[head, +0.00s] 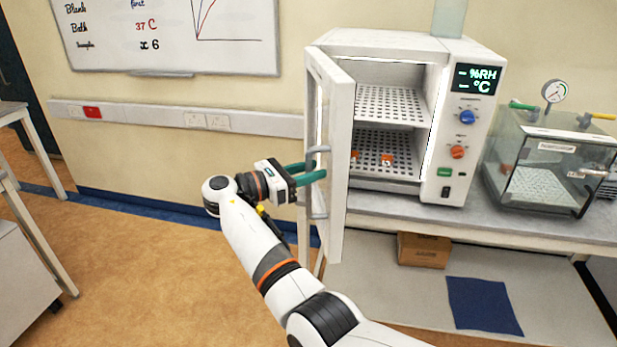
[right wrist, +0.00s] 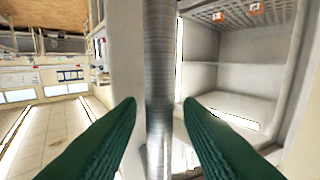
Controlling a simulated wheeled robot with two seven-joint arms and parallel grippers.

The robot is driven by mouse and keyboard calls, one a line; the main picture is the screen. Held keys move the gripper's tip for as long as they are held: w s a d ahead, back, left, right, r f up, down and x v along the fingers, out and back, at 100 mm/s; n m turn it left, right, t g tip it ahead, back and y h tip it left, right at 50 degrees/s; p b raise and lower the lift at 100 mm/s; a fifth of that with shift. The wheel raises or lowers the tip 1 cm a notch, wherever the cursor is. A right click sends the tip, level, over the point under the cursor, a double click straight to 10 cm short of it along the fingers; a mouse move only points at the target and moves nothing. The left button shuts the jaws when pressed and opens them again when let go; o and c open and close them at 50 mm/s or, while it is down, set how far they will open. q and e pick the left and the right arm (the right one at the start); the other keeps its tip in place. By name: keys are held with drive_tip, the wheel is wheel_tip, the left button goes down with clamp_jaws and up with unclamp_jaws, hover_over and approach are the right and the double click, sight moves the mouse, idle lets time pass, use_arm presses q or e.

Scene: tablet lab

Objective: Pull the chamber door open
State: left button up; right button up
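The white chamber (head: 420,150) stands on the bench with its door (head: 339,140) swung wide open toward me, about square to the front. A grey vertical bar handle (head: 319,200) is on the door's outer face. My right gripper (head: 313,172) is at this handle, its green fingers spread. In the right wrist view the handle (right wrist: 160,60) runs between the two fingertips (right wrist: 160,100), with a gap on each side. Inside the chamber are perforated shelves (head: 390,105) and small orange-marked items (head: 387,159). My left gripper is not in view.
A clear box with a gauge (head: 540,165) stands right of the chamber on the grey bench (head: 490,228). A cardboard box (head: 423,250) and a blue mat (head: 483,306) lie below. Another table (head: 40,150) is at the far left. The floor left of the door is clear.

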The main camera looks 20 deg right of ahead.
sight(312, 150)
wheel_tip(312, 150, up, 9)
drive_tip(key=shift+f+b, duration=0.15)
drive_tip(key=shift+b, duration=0.8)
drive_tip(key=shift+c, duration=0.2)
